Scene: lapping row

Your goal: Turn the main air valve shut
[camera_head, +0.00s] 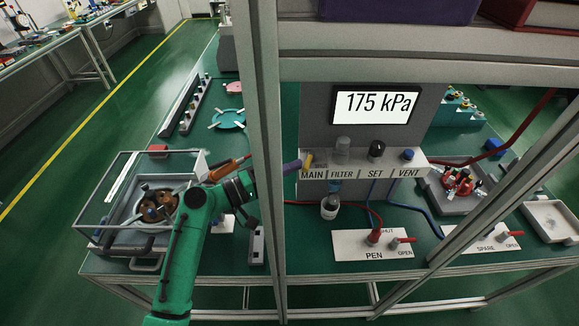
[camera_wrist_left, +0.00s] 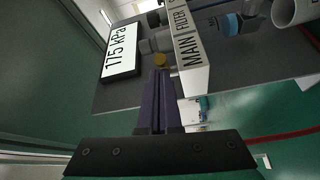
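The main air valve shows as a yellow handle (camera_head: 308,160) above the word MAIN on the white panel strip (camera_head: 345,173). In the left wrist view the yellow handle (camera_wrist_left: 160,60) is just beyond my fingertips. My left gripper (camera_head: 294,165) reaches in from the left, behind a grey frame post. Its purple fingers (camera_wrist_left: 159,76) lie together with only a thin line between them, and their tips are at or very close to the handle; I cannot tell if they touch. The display (camera_head: 377,104) reads 175 kPa. My right gripper is not in view.
A grey frame post (camera_head: 266,130) crosses in front of my left arm. FILTER, SET and VENT fittings sit right of MAIN. PEN (camera_head: 352,243) and SPARE (camera_head: 480,246) plates with red levers lie on the green bench. A framed lapping machine (camera_head: 128,212) stands at the left.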

